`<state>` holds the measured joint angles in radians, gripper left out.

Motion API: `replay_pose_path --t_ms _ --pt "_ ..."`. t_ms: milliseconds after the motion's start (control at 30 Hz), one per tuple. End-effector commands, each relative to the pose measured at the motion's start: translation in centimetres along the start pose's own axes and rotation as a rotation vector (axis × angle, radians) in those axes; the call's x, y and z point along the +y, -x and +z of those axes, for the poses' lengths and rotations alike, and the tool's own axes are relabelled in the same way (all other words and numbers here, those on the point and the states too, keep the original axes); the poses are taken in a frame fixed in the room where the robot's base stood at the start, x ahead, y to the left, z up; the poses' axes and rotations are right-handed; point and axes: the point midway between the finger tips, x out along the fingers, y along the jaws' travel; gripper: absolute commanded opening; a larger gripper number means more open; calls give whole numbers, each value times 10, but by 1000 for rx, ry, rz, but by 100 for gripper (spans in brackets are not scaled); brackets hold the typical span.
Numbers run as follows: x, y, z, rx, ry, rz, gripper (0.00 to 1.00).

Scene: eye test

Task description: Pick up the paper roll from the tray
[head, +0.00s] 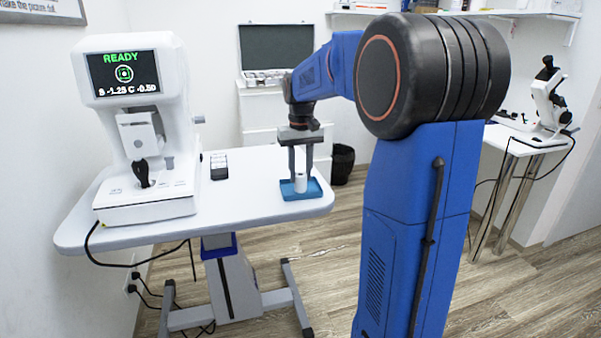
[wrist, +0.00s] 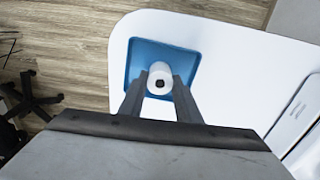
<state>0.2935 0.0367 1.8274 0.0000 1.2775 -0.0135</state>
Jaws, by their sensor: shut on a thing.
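The paper roll (head: 300,184) is a small white upright cylinder in the blue tray (head: 287,195) near the right end of the white table. In the wrist view the paper roll (wrist: 160,70) shows its round end with a dark core hole, within the blue tray (wrist: 133,62). My gripper (head: 301,181) points down over the tray with a finger on either side of the roll. In the wrist view my gripper (wrist: 159,84) is shut on the roll. I cannot tell whether the roll touches the tray floor.
A white eye-testing machine (head: 140,130) with a lit screen stands on the left of the table (head: 255,205). A small dark-topped device (head: 219,166) lies between it and the tray. A side table with a white instrument (head: 549,100) is at the right. Free tabletop surrounds the tray.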

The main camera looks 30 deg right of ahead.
Motion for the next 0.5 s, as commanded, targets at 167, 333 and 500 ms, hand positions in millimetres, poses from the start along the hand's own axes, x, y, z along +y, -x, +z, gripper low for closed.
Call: replay_pose_path --t_ms 167,333,500 --pt "0 0 0 0 0 0 18" --pt "0 4 0 1 0 0 18" --pt "0 12 0 0 0 0 18"
